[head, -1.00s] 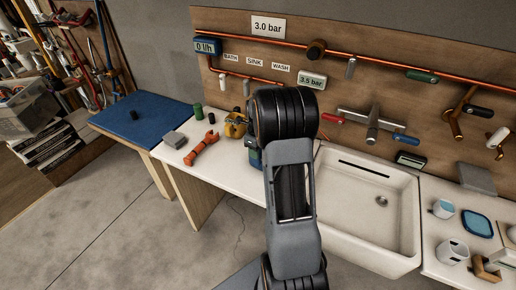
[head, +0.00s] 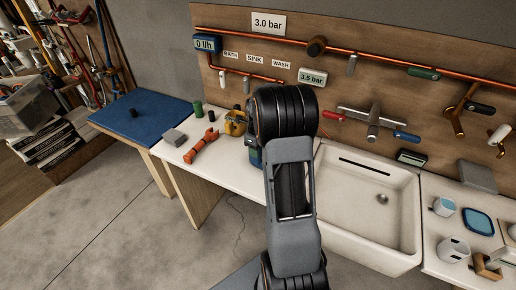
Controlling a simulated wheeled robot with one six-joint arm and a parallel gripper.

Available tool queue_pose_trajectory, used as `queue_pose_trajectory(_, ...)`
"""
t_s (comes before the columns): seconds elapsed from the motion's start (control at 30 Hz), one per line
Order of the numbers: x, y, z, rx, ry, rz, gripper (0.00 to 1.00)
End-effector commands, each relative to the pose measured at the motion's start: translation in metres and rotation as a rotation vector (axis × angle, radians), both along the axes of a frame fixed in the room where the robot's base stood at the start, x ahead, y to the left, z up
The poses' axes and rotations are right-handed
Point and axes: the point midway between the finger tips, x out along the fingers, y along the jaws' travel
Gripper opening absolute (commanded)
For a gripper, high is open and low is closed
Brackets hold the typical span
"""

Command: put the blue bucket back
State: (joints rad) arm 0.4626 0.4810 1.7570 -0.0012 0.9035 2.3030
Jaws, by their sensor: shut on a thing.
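A dark blue thing (head: 255,156) shows in a narrow strip at the left edge of my arm, on or above the white counter (head: 228,178). Most of it is hidden behind the arm, so I cannot tell whether it is the blue bucket or whether it is held. My gripper is hidden behind my own arm links, which fill the middle of the head view. No other thing in view is clearly a blue bucket.
A white sink (head: 350,215) lies right of my arm. Cups (head: 453,249) and a blue tray (head: 478,222) stand farther right. An orange tool (head: 201,146), a grey block (head: 174,138) and a yellow item (head: 235,123) lie left. A blue-topped table (head: 148,119) is at far left.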

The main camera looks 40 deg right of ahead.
Motion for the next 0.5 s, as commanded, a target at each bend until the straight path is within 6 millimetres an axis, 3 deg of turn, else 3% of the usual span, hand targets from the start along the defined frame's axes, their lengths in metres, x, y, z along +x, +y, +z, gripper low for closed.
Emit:
queue_pose_trajectory(0.23,0.0004,0.0001,-0.004,-0.001,-0.001,0.001,0.0)
queue_pose_trajectory(0.27,0.0004,0.0001,-0.0035,-0.001,-0.001,0.001,0.43)
queue_pose_trajectory(0.5,0.0002,0.0002,-0.0034,0.0,0.0,0.001,0.66)
